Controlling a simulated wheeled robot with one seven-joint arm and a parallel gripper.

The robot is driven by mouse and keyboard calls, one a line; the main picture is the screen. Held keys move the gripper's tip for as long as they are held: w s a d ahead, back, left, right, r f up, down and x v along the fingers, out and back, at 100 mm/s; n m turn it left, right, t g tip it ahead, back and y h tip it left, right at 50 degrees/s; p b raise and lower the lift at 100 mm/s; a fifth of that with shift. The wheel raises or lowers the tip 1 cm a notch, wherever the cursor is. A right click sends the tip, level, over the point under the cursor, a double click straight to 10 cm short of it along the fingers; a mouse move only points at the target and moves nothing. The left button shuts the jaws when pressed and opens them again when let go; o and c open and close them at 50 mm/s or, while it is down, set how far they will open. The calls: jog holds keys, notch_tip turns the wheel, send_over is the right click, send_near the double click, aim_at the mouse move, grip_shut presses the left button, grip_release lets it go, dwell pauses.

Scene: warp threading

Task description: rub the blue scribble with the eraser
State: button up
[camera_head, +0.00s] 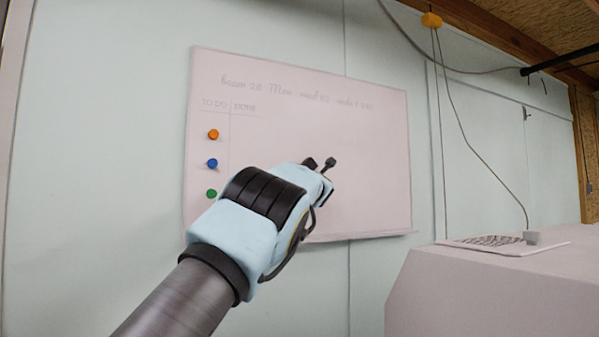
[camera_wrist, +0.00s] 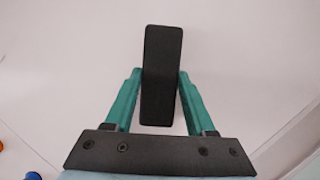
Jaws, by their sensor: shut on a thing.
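The whiteboard (camera_head: 370,205) hangs on the pale wall, with handwriting along its top and a small column at its left. In the wrist view, my gripper (camera_wrist: 160,76) is shut on a black block, the eraser (camera_wrist: 161,50), with one teal finger on each side. The pale board surface (camera_wrist: 70,60) lies behind the eraser; I cannot tell whether they touch. In the head view, my gripper (camera_head: 320,165) is in front of the board's middle and hides part of it. No blue scribble shows; only a very faint smudge (camera_head: 352,140) is right of the gripper.
Orange (camera_head: 213,134), blue (camera_head: 212,163) and green (camera_head: 211,193) round magnets sit on the board's left side. A cable hangs right of the board.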

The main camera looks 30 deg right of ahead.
jog(key=shift+s+a+b, duration=0.2)
jog(key=shift+s+b, duration=0.9)
jog(key=shift+s, duration=0.35)
jog(key=shift+s+a+b, duration=0.15)
jog(key=shift+s+b, duration=0.9)
jog(key=shift+s, duration=0.4)
jog(key=s+b, duration=0.1)
jog(key=s, duration=0.2)
jog(key=shift+a, duration=0.2)
